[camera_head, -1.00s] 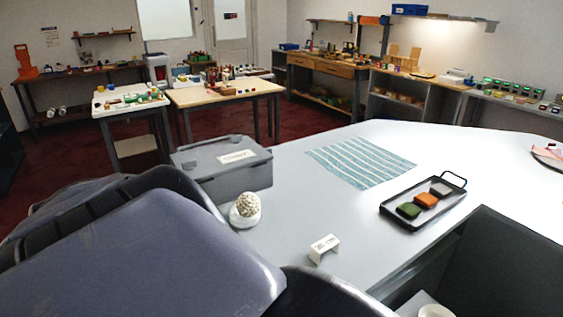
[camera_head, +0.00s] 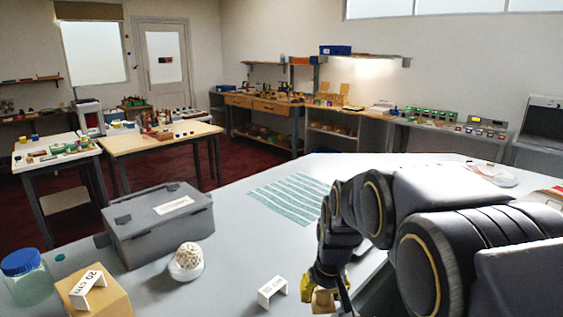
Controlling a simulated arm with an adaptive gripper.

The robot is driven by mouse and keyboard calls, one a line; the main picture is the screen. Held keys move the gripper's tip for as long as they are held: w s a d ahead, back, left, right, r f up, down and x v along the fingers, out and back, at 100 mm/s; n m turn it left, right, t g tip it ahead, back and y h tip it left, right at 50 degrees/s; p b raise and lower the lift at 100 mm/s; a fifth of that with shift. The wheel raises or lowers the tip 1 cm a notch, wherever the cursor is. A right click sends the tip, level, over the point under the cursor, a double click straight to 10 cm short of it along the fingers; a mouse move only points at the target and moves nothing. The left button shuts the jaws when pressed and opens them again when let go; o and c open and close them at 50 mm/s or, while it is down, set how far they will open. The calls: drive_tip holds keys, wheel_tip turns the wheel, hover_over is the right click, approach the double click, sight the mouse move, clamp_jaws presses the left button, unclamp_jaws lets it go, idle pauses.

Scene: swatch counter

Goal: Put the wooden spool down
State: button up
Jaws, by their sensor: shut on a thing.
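My gripper (camera_head: 328,289) is at the lower middle of the head view, at the end of my dark arm that comes in from the right. It is shut on the wooden spool (camera_head: 322,301), a small tan piece at the bottom, partly covered by the fingers. The spool is above or near the front part of the pale counter (camera_head: 228,270); I cannot tell whether it touches the surface.
A striped cloth (camera_head: 291,197) lies behind. A blue-lidded jar (camera_head: 25,277) and cardboard box (camera_head: 96,297) are at lower left.

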drive_tip(key=d, duration=0.2)
drive_tip(key=shift+d+m, duration=0.3)
drive_tip(key=shift+d, duration=0.1)
drive_tip(key=s+a+n, duration=0.2)
drive_tip(key=a+n, duration=0.1)
drive_tip(key=a, duration=1)
drive_tip(key=s+a+r+n+y, duration=0.1)
drive_tip(key=s+a+n, duration=0.2)
drive_tip(key=s+a, duration=0.6)
drive_tip(key=s+a+n+g+y, duration=0.1)
drive_tip(key=s+a+n, duration=0.3)
drive_tip(key=s+a, duration=0.4)
drive_tip(key=a, duration=0.6)
drive_tip(key=shift+s+r+n+y, duration=0.3)
drive_tip(key=shift+s+r, duration=0.05)
drive_tip(key=shift+s, duration=0.05)
